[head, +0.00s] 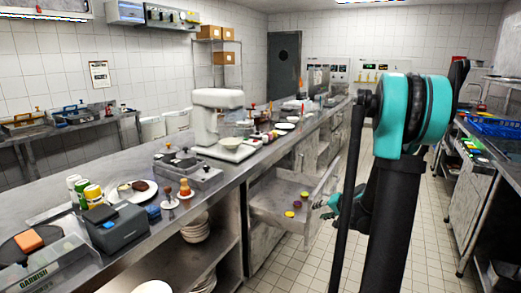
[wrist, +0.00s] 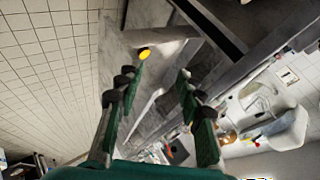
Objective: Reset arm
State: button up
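My gripper (wrist: 158,78) is open in the wrist view, its two teal fingers spread apart with nothing between them. In the head view my gripper (head: 322,208) is beside the front of a pulled-out drawer (head: 268,204), partly hidden by my own arm. I cannot tell whether it touches the drawer. The wrist view shows a yellow round piece (wrist: 143,54) beyond the fingertips.
A long steel counter (head: 232,178) holds a white machine (head: 218,118), a grey scale-like device (head: 117,228) and a plate with food (head: 133,191). Another bench with a blue crate (head: 497,125) stands at the right. The tiled aisle floor (head: 425,225) between is clear.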

jog(key=s+a+f+n+g+h, duration=0.1)
jog(key=s+a+n+g+h, duration=0.1)
jog(key=s, duration=1.2)
jog(key=s+a+f+n+g+h, duration=0.2)
jog(key=s+a+n, duration=0.1)
jog(key=s, duration=1.1)
jog(key=shift+s+n+h, duration=0.4)
jog(key=shift+n, duration=0.1)
